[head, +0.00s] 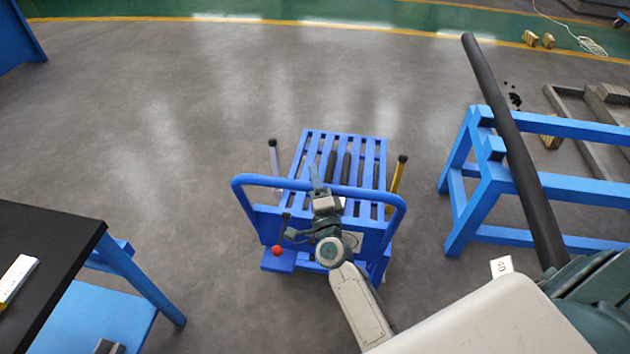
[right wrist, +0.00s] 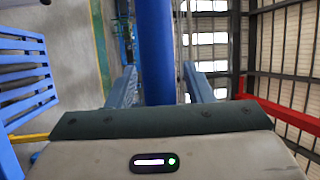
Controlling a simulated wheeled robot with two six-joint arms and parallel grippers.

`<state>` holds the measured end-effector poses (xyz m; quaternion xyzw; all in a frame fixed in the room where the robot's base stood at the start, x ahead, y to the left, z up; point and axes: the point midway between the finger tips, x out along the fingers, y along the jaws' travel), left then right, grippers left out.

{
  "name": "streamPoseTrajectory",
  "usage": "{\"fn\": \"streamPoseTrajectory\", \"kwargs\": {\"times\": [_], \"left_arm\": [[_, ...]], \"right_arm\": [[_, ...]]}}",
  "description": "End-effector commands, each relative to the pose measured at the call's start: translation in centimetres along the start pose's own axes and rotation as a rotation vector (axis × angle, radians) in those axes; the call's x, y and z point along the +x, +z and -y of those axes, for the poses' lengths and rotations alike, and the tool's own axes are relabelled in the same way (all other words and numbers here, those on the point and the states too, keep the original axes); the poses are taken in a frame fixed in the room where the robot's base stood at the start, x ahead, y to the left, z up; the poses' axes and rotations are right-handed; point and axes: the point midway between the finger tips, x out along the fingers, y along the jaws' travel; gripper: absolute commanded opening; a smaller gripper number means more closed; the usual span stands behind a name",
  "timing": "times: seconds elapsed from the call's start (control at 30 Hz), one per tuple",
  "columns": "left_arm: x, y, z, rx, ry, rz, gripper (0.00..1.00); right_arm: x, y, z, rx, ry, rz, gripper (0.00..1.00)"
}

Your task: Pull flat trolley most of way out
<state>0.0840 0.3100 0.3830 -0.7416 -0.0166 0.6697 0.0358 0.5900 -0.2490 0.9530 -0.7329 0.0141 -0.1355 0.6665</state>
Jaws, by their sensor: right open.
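The flat trolley (head: 369,165) is blue, with a slatted deck and a bent tube handle (head: 385,196) at its near end. Dark cylinders lie on the deck. My right gripper (head: 318,180) is over the middle of the handle. In the right wrist view the two fingers of my right gripper (right wrist: 160,88) are apart, with the blue handle tube (right wrist: 156,45) running between them. I cannot tell if they touch it. The slatted deck (right wrist: 22,75) shows at the left of that view. My left gripper is not in view.
A blue stand (head: 485,190) with a long dark bar (head: 510,140) is to the right. A black-topped table (head: 60,235) is at the lower left. A red-knobbed lever (head: 278,250) sits at the trolley's near left. Grey floor between table and trolley is clear.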

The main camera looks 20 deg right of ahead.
Motion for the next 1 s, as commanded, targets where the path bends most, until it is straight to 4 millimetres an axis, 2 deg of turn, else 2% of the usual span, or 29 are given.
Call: {"fn": "streamPoseTrajectory", "kwargs": {"times": [0.17, 0.4, 0.5, 0.7, 1.0], "left_arm": [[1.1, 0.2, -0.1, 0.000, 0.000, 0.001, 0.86], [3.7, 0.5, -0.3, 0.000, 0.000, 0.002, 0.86], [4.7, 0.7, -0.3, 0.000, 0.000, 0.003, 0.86], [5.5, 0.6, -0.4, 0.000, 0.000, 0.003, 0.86], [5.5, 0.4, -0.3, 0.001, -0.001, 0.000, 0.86]], "right_arm": [[-2.2, 0.0, -0.4, 0.001, 0.002, -0.001, 0.47], [-7.3, 0.1, -0.7, 0.002, 0.003, -0.001, 0.47], [-8.8, 0.1, -0.6, 0.001, 0.002, 0.000, 0.47], [-10.5, 0.1, -0.3, 0.001, 0.002, 0.000, 0.47], [-10.7, 0.1, 0.0, 0.000, 0.002, 0.001, 0.47]]}}
